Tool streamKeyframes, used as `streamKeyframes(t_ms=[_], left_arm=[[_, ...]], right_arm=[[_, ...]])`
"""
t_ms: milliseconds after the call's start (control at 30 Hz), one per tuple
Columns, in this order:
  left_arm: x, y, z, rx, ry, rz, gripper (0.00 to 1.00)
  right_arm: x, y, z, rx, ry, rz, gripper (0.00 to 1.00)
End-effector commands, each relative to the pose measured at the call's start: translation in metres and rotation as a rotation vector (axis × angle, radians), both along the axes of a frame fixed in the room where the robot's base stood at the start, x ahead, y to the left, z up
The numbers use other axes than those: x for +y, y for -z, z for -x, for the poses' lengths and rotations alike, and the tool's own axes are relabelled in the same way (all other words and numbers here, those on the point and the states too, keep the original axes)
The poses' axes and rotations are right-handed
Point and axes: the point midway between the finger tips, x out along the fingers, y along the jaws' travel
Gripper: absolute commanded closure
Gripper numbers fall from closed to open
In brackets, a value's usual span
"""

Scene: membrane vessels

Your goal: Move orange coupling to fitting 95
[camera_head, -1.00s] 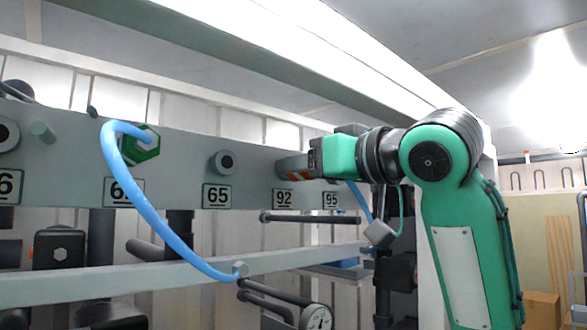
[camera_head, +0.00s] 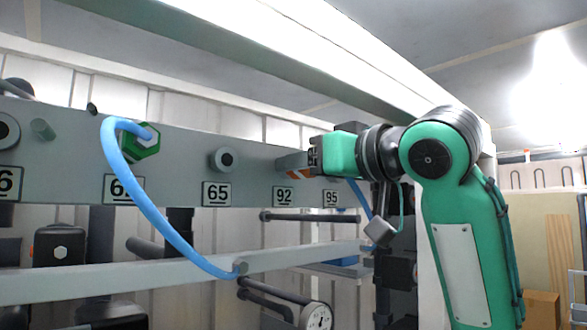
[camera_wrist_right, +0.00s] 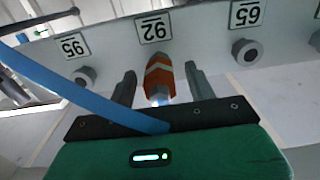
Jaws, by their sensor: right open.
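The orange coupling (camera_head: 300,174), with white stripes, sits at the panel above label 92 (camera_head: 284,196). In the right wrist view the coupling (camera_wrist_right: 159,76) lies between the two fingers of my right gripper (camera_wrist_right: 160,78), which is open with gaps on both sides. A blue hose (camera_wrist_right: 75,97) crosses below the coupling; its join is partly hidden by the gripper body. Fitting 95 (camera_wrist_right: 85,76) is a bare grey round stub beside its label 95 (camera_wrist_right: 72,46) in the right wrist view; in the head view my gripper hides it. My left gripper is not in view.
Fitting 65 (camera_head: 223,160) is a bare stub left of the coupling. A green hexagonal coupling (camera_head: 142,141) holds another blue hose (camera_head: 158,212) that loops down to the lower rail (camera_head: 85,284).

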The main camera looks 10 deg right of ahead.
Motion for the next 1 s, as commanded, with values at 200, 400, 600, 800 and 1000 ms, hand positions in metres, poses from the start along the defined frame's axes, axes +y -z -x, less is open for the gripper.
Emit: streamKeyframes(t_ms=[200,400,600,800,1000], left_arm=[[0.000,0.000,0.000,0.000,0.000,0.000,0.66],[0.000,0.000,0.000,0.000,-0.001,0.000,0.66],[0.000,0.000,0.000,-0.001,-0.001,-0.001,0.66],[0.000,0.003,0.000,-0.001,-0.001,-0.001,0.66],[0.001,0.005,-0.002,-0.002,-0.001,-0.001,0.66]], right_arm=[[0.000,0.000,0.000,0.000,0.000,0.000,0.48],[0.000,0.000,0.000,0.000,0.000,0.000,0.88],[0.000,0.000,0.000,0.000,0.000,0.000,1.00],[-0.004,0.000,0.005,-0.001,0.000,-0.001,1.00],[-0.008,0.001,0.012,-0.001,0.000,0.001,1.00]])
